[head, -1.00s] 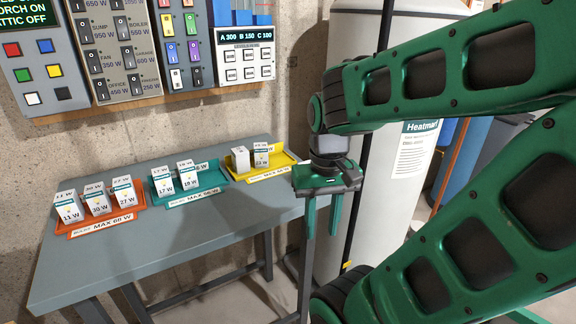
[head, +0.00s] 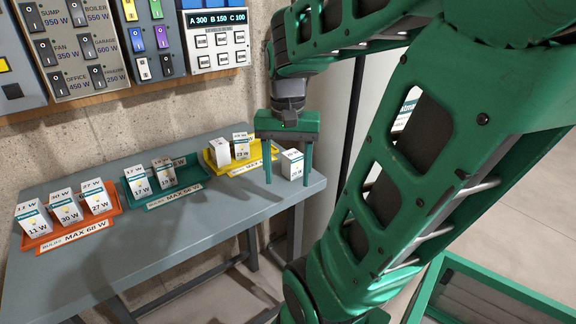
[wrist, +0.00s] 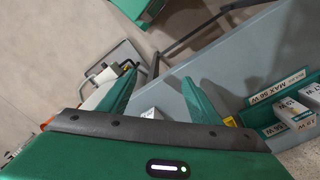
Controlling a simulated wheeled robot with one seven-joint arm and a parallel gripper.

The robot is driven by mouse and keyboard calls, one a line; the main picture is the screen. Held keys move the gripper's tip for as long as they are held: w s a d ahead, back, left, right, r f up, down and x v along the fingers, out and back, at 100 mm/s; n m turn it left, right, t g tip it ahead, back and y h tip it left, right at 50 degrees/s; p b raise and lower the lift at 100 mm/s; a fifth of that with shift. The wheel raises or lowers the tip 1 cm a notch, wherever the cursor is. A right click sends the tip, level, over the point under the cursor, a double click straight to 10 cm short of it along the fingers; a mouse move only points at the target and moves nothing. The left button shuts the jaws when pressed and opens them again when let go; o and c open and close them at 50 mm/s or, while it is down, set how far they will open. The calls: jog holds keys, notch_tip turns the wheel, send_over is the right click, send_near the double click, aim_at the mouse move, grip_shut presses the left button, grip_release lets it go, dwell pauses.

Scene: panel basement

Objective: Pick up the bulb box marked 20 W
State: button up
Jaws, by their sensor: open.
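A white bulb box (head: 292,164), whose small print seems to read 20 W, stands on the grey table (head: 130,235) near its right end, outside the trays. My gripper (head: 287,183) is open and points down over that end. In the head view the box shows between its two green fingers; the picture does not settle whether it is truly between them. In the wrist view a small piece of a white box (wrist: 152,113) shows between the fingers (wrist: 160,80), mostly hidden by my gripper's body.
A yellow tray (head: 248,169) with two boxes is just left of my gripper. Further left are a teal tray (head: 174,198) and an orange tray (head: 78,237) with more bulb boxes. A switch panel (head: 90,45) hangs behind. A green-framed crate (head: 490,290) is at lower right.

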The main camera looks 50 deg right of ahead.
aim_at(292, 153)
jog(key=w+d+r+m, duration=0.1)
jog(key=w+d+m, duration=0.1)
jog(key=d+m, duration=0.1)
jog(key=w+d+r+m, duration=0.2)
jog(key=w+d, duration=0.1)
jog(key=d, duration=0.1)
jog(key=w+d+r+m, duration=0.1)
jog(key=w+d+m, duration=0.1)
jog(key=d+m, duration=0.1)
jog(key=shift+w+d+r+m, duration=0.25)
jog(key=shift+d+r+m, duration=0.1)
jog(key=shift+d, duration=0.35)
jog(key=shift+w+d+m, duration=0.15)
jog(key=shift+d+m, duration=0.1)
jog(key=shift+d, duration=0.1)
notch_tip(292, 153, down, 11)
jog(key=shift+w+r, duration=0.15)
jog(key=shift+r, duration=0.05)
jog(key=c, duration=1.1)
